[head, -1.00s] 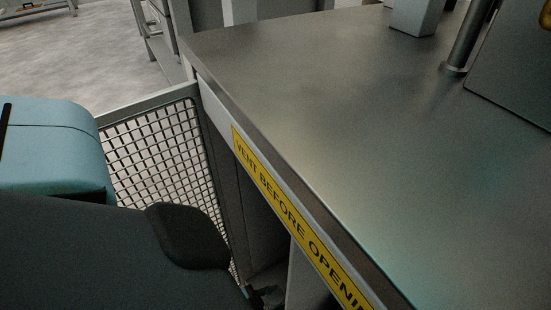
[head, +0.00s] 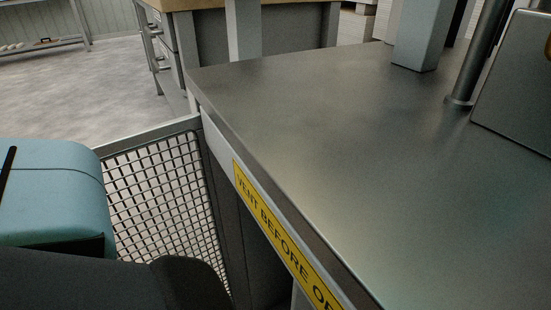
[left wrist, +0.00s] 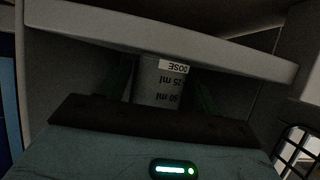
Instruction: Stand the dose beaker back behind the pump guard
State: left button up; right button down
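The dose beaker (left wrist: 162,88) shows in the left wrist view as a grey cup with a "DOSE" label and ml marks, which appear upside down in this picture. It lies between the dark greenish fingers of my left gripper (left wrist: 165,85). Whether the fingers press on it or stand apart is too dark to tell. A grey ledge (left wrist: 225,55) crosses in front and hides one end of the beaker. A mesh panel (head: 165,190) stands beside the bench in the head view; I cannot tell if it is the pump guard. My right gripper is not in view.
A steel bench top (head: 330,140), bare in its middle, has a yellow warning strip (head: 280,235) on its edge. A grey post (head: 425,35) and a metal rod (head: 480,50) stand at its far right. A drawer bench (head: 165,50) is behind.

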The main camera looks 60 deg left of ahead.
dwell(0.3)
pick_arm(q)
jog(key=shift+s+r, duration=0.1)
jog(key=shift+r, duration=0.1)
jog(key=p+v, duration=0.5)
jog(key=v, duration=0.6)
jog(key=shift+s+r, duration=0.2)
jog(key=shift+s, duration=0.15)
jog(key=shift+s, duration=0.15)
jog(key=s+d+r+g, duration=0.1)
jog(key=s+r+g, duration=0.2)
jog(key=s, duration=0.4)
jog(key=s+d+r+g, duration=0.2)
jog(key=s+r+g, duration=0.1)
jog(key=s, duration=0.4)
jog(key=s+d+r+m+g, duration=0.1)
jog(key=s+d+r+g, duration=0.1)
jog(key=s, duration=0.6)
jog(key=shift+r+g+h, duration=0.3)
jog(key=shift+r+g, duration=0.3)
jog(key=shift+r, duration=0.2)
